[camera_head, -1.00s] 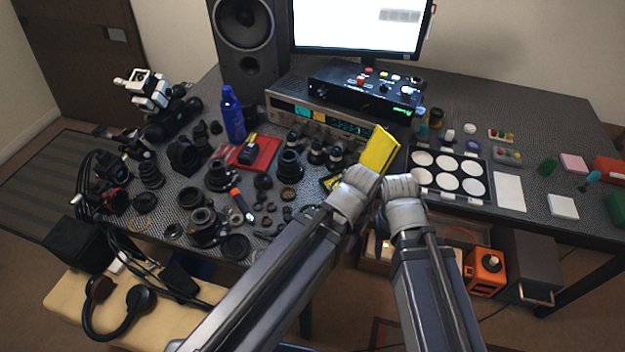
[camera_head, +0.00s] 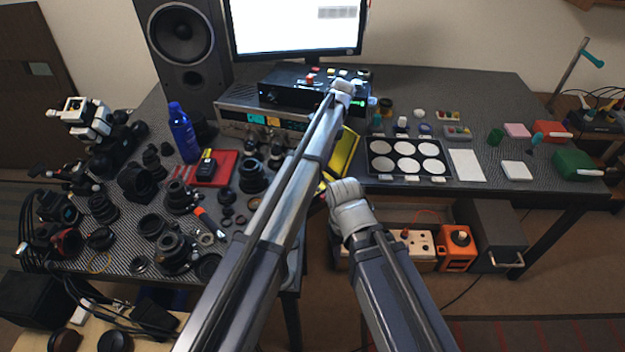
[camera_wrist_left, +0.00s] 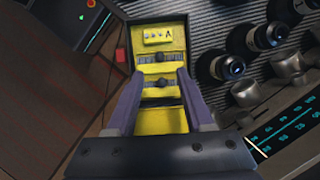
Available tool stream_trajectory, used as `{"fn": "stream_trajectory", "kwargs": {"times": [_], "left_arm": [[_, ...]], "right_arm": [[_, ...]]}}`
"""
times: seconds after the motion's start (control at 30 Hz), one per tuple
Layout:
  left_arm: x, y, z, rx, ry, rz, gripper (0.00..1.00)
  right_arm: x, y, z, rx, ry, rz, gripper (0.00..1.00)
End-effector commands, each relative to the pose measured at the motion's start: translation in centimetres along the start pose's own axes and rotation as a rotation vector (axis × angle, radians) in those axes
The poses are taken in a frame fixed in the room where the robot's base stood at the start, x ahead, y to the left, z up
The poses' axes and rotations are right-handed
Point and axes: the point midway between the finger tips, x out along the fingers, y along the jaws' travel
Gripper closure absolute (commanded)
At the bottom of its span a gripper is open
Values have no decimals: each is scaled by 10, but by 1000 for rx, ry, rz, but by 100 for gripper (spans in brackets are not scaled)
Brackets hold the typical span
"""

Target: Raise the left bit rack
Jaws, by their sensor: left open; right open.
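The left bit rack appears to be the yellow block with black fittings, standing near the table's front edge in the head view (camera_head: 345,152), partly hidden behind my left arm. In the left wrist view the yellow rack (camera_wrist_left: 158,62) lies between and beyond the two fingers of my left gripper (camera_wrist_left: 160,74). The fingers are apart; whether they touch its sides I cannot tell. In the head view the left arm reaches over the rack, its end by the black box. My right gripper (camera_head: 345,188) is just below the rack, its fingertips hidden.
A black box with coloured knobs (camera_head: 292,86) sits on the silver receiver (camera_head: 232,113) behind the rack. A palette of white discs (camera_head: 378,174) lies right of it. Several dark lenses (camera_head: 252,177) crowd the left. An orange box (camera_head: 458,250) is below the table.

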Motion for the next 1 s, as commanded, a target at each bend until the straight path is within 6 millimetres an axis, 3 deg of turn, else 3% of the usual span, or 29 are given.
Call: {"fn": "stream_trajectory", "kwargs": {"times": [0.27,0.8,1.0], "left_arm": [[8,0,1,-1,0,0,48],[72,0,0,-2,1,-1,48],[80,0,1,-2,1,-1,48]], "right_arm": [[7,-1,0,0,0,0,50],[66,-6,-4,-1,0,0,50],[73,-7,-4,-1,0,0,50]]}}
